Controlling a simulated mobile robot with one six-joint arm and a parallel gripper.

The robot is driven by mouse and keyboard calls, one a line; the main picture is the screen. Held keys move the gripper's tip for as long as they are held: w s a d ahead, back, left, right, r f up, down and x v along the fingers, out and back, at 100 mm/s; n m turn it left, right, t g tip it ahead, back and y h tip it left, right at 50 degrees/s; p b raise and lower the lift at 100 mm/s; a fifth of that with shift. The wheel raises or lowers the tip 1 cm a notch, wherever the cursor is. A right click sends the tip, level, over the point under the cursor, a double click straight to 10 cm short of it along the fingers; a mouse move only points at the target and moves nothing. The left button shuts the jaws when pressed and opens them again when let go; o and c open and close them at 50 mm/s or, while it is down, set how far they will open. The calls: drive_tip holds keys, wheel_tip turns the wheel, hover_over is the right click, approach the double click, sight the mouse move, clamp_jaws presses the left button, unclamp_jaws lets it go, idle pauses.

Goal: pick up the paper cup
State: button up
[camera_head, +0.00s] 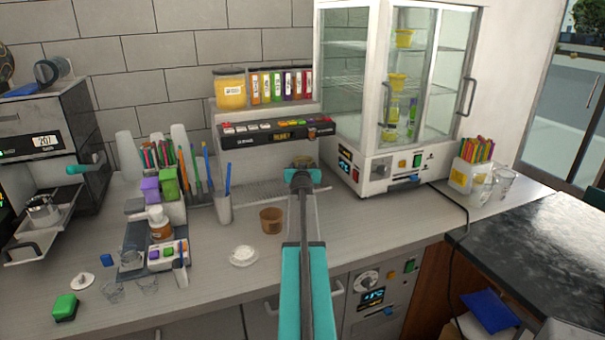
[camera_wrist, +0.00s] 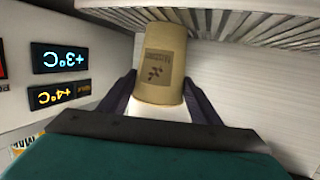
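A tan paper cup (camera_wrist: 160,62) with a dark printed label sits between the two dark fingers of my gripper (camera_wrist: 160,98) in the wrist view. The fingers meet its sides, so my gripper appears shut on it. In the head view my gripper (camera_head: 303,178) is over the counter in front of the dispenser, left of the glass cabinet. A small tan part of the cup (camera_head: 303,161) shows just beyond it; the rest is hidden by my arm. Another brown cup (camera_head: 271,221) stands upright on the counter, left of my arm.
The glass-doored cabinet (camera_head: 378,170) is close on the right. A ribbed drip tray (camera_head: 262,190) lies below the dispenser. A white lid stack (camera_head: 243,256), a grey pen cup (camera_head: 223,208) and a caddy (camera_head: 168,255) stand left. Counter right of my arm is mostly clear.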

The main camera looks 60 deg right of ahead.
drive_tip(key=c, duration=0.4)
drive_tip(key=shift+r, duration=0.15)
drive_tip(key=shift+r+b, duration=0.65)
drive_tip(key=shift+r, duration=0.7)
drive_tip(key=s+d+f+b+v, duration=0.1)
drive_tip(key=b+v, duration=0.3)
drive_tip(key=v, duration=1.1)
drive_tip(key=shift+s+a, duration=0.35)
drive_tip(key=shift+s, duration=0.4)
drive_tip(key=shift+r, duration=0.1)
